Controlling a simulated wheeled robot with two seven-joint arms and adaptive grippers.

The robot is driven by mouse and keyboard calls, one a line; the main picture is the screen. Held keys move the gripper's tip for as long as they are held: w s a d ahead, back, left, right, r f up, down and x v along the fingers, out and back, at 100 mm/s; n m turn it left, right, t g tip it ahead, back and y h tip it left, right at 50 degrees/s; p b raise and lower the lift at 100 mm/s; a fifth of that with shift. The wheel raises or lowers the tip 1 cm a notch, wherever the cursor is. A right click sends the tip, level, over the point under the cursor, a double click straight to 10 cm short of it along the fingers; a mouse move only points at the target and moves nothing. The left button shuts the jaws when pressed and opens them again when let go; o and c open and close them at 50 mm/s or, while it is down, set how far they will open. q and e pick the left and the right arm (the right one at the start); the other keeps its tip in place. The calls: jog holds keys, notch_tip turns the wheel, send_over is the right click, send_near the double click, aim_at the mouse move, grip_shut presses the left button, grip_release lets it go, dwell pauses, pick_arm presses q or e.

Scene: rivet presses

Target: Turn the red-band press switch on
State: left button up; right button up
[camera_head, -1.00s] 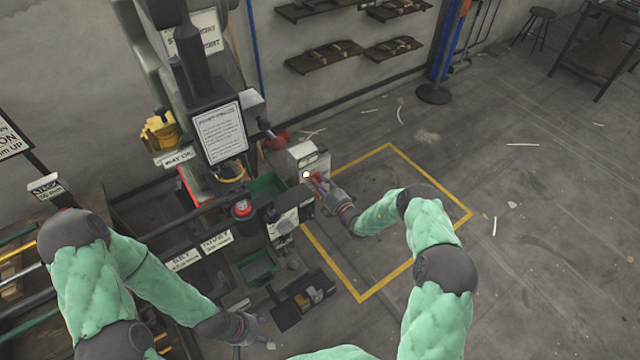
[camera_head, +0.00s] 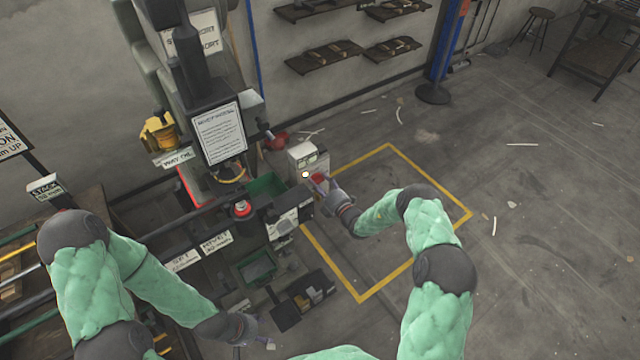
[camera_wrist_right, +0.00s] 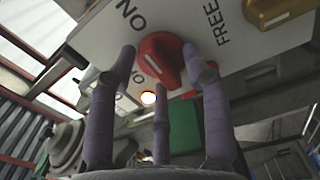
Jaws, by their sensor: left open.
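A red rotary switch knob (camera_head: 318,181) sits on the front of a pale switch box (camera_head: 309,158) near the press. In the right wrist view the red knob (camera_wrist_right: 160,58) is on a white panel with the words ON and FREE beside it. A small round lamp (camera_wrist_right: 148,97) on the panel glows. My right gripper (camera_head: 331,186) is just in front of the knob. Its fingers (camera_wrist_right: 160,62) are apart, one on each side of the knob and a third below; contact is unclear. My left gripper (camera_head: 256,338) is open and empty, low beside the bench.
A yellow knob (camera_wrist_right: 272,12) is at the panel's upper right. A red button (camera_head: 242,208), a green bin (camera_head: 266,187) and a dark tray (camera_head: 303,301) are close by. A yellow floor outline (camera_head: 437,184) surrounds clear floor to the right.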

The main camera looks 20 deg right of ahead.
jog(key=v, duration=1.2)
dwell(0.5)
